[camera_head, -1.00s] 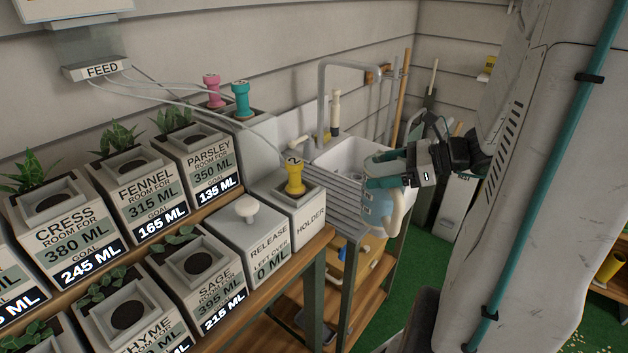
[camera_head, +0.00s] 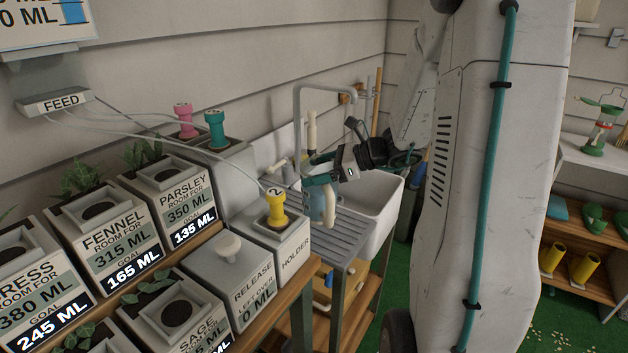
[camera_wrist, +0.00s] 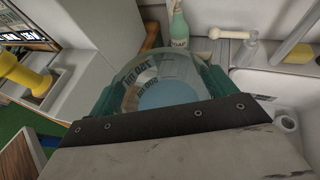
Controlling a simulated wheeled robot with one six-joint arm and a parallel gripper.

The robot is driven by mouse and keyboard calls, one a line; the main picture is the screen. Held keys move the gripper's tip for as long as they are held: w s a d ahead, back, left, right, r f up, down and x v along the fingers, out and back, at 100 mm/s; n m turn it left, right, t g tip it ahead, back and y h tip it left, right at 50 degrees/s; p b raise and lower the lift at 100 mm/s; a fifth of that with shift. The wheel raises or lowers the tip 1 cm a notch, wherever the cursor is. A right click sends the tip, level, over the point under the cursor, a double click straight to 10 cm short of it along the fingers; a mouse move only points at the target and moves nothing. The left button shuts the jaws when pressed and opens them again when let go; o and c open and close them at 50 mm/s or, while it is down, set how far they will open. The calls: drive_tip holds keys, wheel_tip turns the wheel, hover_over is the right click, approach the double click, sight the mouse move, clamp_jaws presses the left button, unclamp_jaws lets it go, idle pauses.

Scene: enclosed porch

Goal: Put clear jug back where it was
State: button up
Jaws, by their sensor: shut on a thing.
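The clear jug (camera_head: 317,205) has a cream handle and a bluish tint at its lower part. My gripper (camera_head: 318,178) is shut on the jug near its top and holds it over the ribbed draining board (camera_head: 350,236) beside the sink. I cannot tell whether its base touches the board. In the wrist view, the jug (camera_wrist: 158,72) sits between the teal fingers of my gripper (camera_wrist: 160,88), with millilitre markings and a pale blue bottom showing. Its lower side is hidden by the dark gripper bar.
The white sink (camera_head: 385,205) and tall tap (camera_head: 297,110) stand close around the jug. A green bottle (camera_wrist: 179,25) stands beyond it in the wrist view. A holder box with a yellow plug (camera_head: 276,207), a release box (camera_head: 228,275) and herb planters line the bench at left.

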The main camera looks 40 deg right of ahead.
drive_tip(key=shift+w, duration=0.45)
drive_tip(key=shift+w+f, duration=0.15)
drive_tip(key=shift+f, duration=0.75)
drive_tip(key=shift+w+f, duration=0.15)
drive_tip(key=shift+f, duration=0.85)
drive_tip(key=o, duration=1.9)
drive_tip(key=shift+o, duration=0.2)
drive_tip(key=v, duration=1.2)
drive_tip(key=shift+a, duration=0.1)
